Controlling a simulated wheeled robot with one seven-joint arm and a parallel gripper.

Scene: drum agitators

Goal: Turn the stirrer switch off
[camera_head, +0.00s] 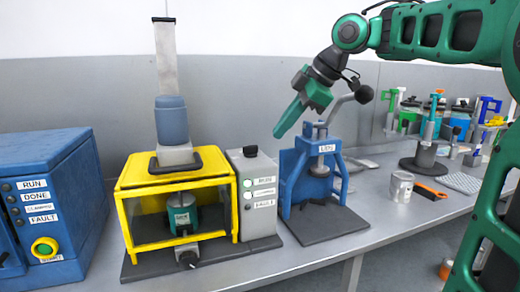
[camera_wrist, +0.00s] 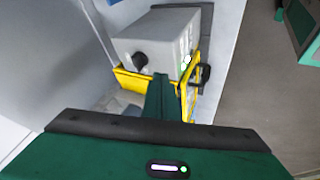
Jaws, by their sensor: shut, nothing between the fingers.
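The stirrer stands in a yellow frame (camera_head: 125,205) with a blue and grey motor column (camera_head: 172,120) above and a small teal vessel (camera_head: 182,215) inside. A grey control box (camera_head: 262,225) is attached on its right, with a black knob (camera_head: 250,151) near its top and green-lit indicators (camera_head: 247,183). The wrist view shows the box (camera_wrist: 165,30), its black knob (camera_wrist: 140,60) and lit green lamps (camera_wrist: 186,62). My green gripper (camera_head: 278,134) is shut and empty, above and right of the box, apart from it. Its fingers show in the wrist view (camera_wrist: 158,80).
A blue press (camera_head: 315,180) with a lever stands close right of the control box. A blue cabinet (camera_head: 40,200) with a yellow-ringed green button stands left. A metal can (camera_head: 401,187), an orange-handled tool (camera_head: 431,191) and a clamp stand are further right. The front table strip is clear.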

